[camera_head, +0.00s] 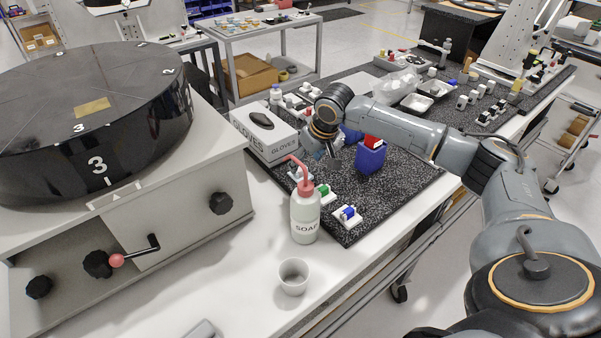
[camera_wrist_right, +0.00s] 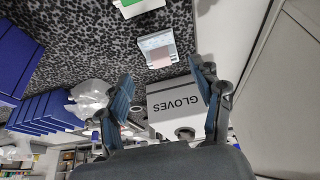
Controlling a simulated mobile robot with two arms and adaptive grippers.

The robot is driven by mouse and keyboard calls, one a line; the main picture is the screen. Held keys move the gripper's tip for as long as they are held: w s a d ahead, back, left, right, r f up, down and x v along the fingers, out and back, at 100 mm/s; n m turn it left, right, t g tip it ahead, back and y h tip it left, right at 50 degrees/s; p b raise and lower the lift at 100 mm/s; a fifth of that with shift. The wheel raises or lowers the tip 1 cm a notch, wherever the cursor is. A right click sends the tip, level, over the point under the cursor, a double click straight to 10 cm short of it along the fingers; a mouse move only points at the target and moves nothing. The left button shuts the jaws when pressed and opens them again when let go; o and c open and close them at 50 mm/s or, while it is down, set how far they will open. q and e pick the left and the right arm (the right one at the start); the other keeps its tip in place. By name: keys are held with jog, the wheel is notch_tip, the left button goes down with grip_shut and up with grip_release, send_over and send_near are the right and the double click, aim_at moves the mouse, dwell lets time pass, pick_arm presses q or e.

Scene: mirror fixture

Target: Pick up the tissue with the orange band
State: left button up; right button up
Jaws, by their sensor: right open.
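In the right wrist view, a small white tissue pad (camera_wrist_right: 157,48) with a pale reddish-orange part lies on the dark speckled mat, beyond the fingertips. In the head view a small white pad (camera_head: 297,173) lies behind the soap bottle's red spout, partly hidden; its band colour is unclear. Pads with a green band (camera_head: 323,194) and a blue band (camera_head: 348,215) lie in a row nearer the front. My right gripper (camera_head: 326,152) hangs above the mat near the glove box, open; its spread fingers (camera_wrist_right: 160,90) hold nothing. My left gripper is not in view.
A white soap bottle (camera_head: 305,215) with a red spout stands just in front of the pads, a cup (camera_head: 293,277) nearer. The gloves box (camera_head: 262,135) lies left of the gripper. Blue bins (camera_head: 370,157) stand to the right. The mat's front right is clear.

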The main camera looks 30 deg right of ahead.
aim_at(301, 169)
jog(key=x, duration=0.3)
jog(key=shift+w+a+f+p, duration=0.15)
jog(key=shift+f+p, duration=0.1)
jog(key=shift+p, duration=0.15)
jog(key=shift+w+f, duration=0.15)
jog(key=shift+f, duration=0.15)
jog(key=c, duration=0.8)
jog(key=shift+r, duration=0.1)
notch_tip(301, 169, up, 10)
jog(key=shift+f+b, duration=0.1)
jog(key=shift+b, duration=0.8)
jog(key=shift+o, duration=0.2)
jog(key=c, duration=0.4)
